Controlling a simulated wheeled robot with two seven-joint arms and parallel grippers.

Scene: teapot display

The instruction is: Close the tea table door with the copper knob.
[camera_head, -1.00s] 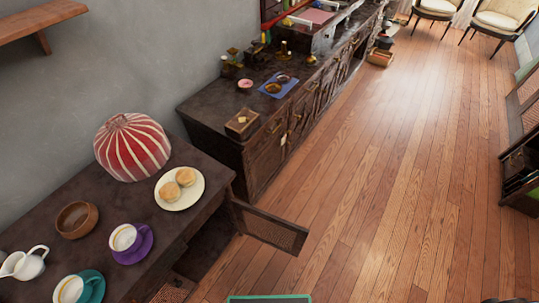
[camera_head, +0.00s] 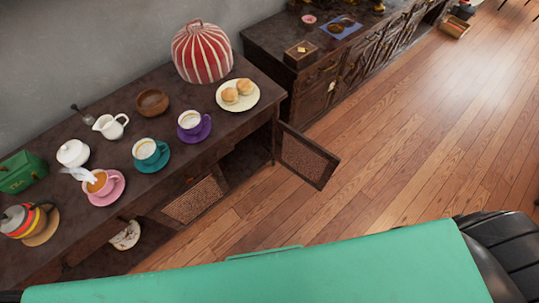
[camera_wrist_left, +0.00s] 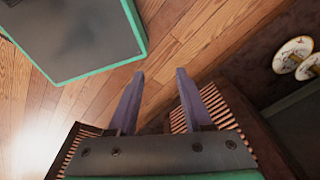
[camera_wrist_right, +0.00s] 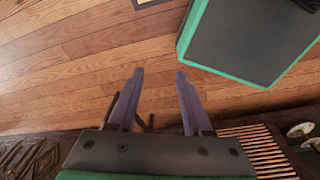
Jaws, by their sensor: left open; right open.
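The dark tea table (camera_head: 60,247) stands at the left in the head view. A door with a woven panel (camera_head: 307,155) stands swung out at its right end, beside an open compartment. A second woven door panel (camera_head: 195,198) shows lower on the table's front. I cannot make out a copper knob on either door. My left gripper (camera_wrist_left: 159,74) is open and empty in the left wrist view, with floor ahead of its fingers. My right gripper (camera_wrist_right: 160,72) is open and empty in the right wrist view, also over floor. Neither gripper shows in the head view.
The tabletop holds a red striped tea cosy (camera_head: 202,53), a plate of buns (camera_head: 238,104), a purple cup and saucer (camera_head: 194,126), and other tea things. A dark sideboard (camera_head: 268,37) stands behind at the right. Wooden floor (camera_head: 415,150) is clear on the right.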

